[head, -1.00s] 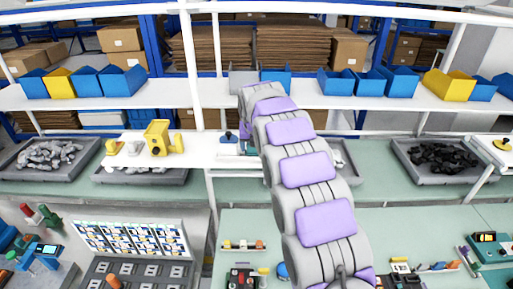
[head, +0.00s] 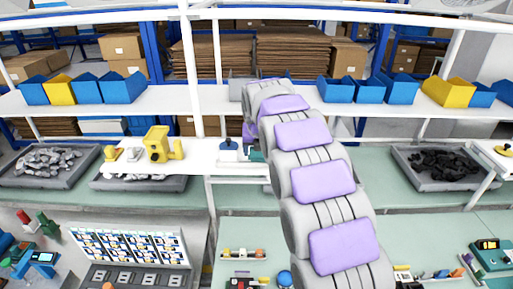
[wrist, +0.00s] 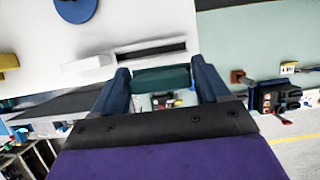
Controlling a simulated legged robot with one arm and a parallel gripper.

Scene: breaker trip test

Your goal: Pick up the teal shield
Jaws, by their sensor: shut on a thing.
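The teal shield (wrist: 162,78) is a dark teal piece in the wrist view, spanning the gap between my two fingers. My gripper (wrist: 161,84) is shut on it, with one finger at each end. In the head view, a small bit of teal (head: 257,156) shows beside the far end of my arm, at the white shelf. The rest of my gripper there is mostly hidden by my arm.
A white shelf (head: 235,170) holds a dark blue-topped item (head: 228,144) and a yellow device (head: 158,145). Grey trays (head: 48,178) of parts stand on the back bench. Blue and yellow bins (head: 448,92) line the upper shelf. Small devices sit on the near green bench.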

